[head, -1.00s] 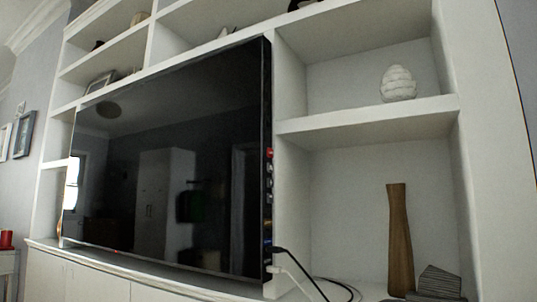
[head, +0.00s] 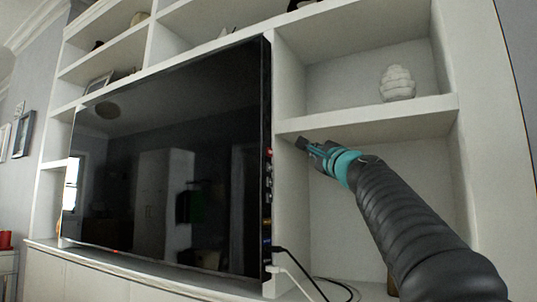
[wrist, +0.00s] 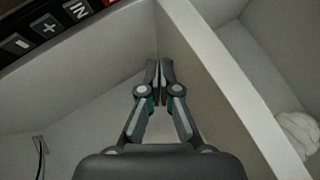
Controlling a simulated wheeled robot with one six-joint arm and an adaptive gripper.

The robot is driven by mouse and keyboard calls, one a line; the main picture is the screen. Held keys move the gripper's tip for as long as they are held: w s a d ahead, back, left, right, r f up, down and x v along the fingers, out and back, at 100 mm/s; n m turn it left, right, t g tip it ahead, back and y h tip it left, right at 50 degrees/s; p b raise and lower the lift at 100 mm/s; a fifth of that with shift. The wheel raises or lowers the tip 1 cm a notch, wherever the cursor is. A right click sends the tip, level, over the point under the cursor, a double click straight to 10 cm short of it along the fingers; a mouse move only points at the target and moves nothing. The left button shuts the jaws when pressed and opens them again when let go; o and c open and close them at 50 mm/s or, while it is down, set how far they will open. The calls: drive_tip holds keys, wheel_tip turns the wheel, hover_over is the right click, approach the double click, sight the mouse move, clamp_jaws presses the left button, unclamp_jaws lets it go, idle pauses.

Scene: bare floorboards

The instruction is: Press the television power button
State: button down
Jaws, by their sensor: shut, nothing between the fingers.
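The television (head: 170,160) stands in a white wall unit, its screen dark and reflecting the room. Its right side edge carries a column of small buttons, with a red button (head: 268,152) at the top. In the wrist view the button strip (wrist: 48,28) crosses the top left corner, showing minus, plus and "IN" keys. A sliver of the red button (wrist: 112,2) is cut off by the top edge. My gripper (head: 301,142) is shut and empty, to the right of the red button and apart from it. In the wrist view the closed fingertips (wrist: 160,70) are below and right of the strip.
A white upright panel (head: 290,200) stands just right of the television. A shelf (head: 380,117) with a white ornament (head: 397,84) is close to my gripper. Cables (head: 300,270) plug into the television's lower side. My arm covers most of the lower right compartment.

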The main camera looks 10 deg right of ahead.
sight(270, 152)
drive_tip(key=shift+d+r, duration=0.1)
drive_tip(key=shift+r, duration=0.05)
drive_tip(key=w+a+p, duration=0.2)
drive_tip(key=w+a, duration=0.3)
drive_tip(key=a, duration=0.2)
drive_tip(key=shift+w, duration=0.2)
idle(0.4)
drive_tip(key=shift+w+a, duration=0.1)
drive_tip(key=shift+a, duration=0.05)
idle(1.3)
drive_tip(key=shift+w+a, duration=0.15)
drive_tip(key=shift+a, duration=0.05)
drive_tip(key=shift+w+a, duration=0.25)
drive_tip(key=shift+a, duration=0.05)
idle(0.9)
idle(0.4)
drive_tip(key=shift+s+d, duration=0.5)
drive_tip(key=shift+d, duration=0.1)
